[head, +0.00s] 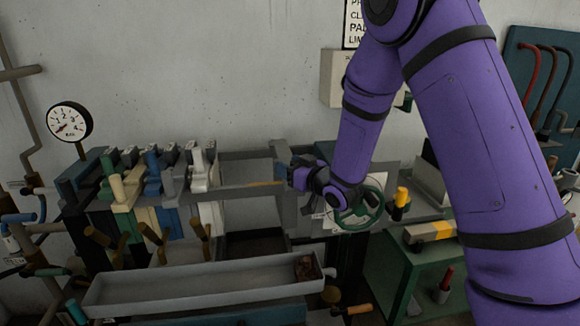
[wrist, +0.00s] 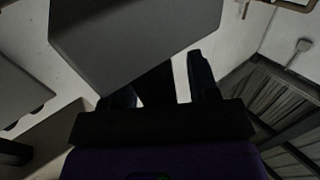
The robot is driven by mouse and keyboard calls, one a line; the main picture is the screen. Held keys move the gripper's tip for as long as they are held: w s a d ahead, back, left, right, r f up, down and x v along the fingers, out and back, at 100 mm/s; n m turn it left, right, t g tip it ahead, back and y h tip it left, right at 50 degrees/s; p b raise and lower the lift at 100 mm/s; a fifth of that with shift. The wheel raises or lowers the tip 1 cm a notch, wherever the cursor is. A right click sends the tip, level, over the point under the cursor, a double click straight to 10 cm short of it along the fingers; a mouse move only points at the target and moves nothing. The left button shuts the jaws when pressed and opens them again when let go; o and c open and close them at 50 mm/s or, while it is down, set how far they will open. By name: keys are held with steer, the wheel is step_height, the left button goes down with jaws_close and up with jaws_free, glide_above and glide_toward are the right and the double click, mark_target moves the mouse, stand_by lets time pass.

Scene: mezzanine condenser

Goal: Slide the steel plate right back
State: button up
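My gripper (head: 296,178) is at the end of my purple arm, beside the right side of a grey metal frame with an opening, in the middle of the head view. What seems to be the steel plate (wrist: 125,40) fills the upper left of the wrist view, flat and grey, close in front of my fingers. My gripper's fingers (wrist: 160,88) stand apart, with a dark shape between them and a pale gap beside the right finger. The plate partly covers the left finger. I cannot tell whether the plate is touched. In the head view I cannot pick the plate out clearly from the frame.
A row of coloured levers (head: 150,190) stands left of the opening. A long grey trough (head: 190,287) lies in front, with a brownish item at its right end.

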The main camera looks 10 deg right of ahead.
steer(key=v, duration=1)
steer(key=shift+s+d, duration=0.2)
steer(key=shift+s, duration=0.15)
steer(key=s+d+r+m+g+h, duration=0.35)
steer(key=s+d+r+h, duration=0.25)
steer(key=d+r+h, duration=0.4)
steer(key=s+r+m+g, duration=0.1)
steer(key=s+r+g, duration=0.2)
steer(key=s, duration=0.9)
steer(key=s+r+m+g, duration=0.2)
steer(key=s+r+g, duration=0.1)
steer(key=s, duration=0.9)
steer(key=shift+s+a+r, duration=0.15)
steer(key=shift+a+r, duration=0.15)
steer(key=shift+a, duration=0.05)
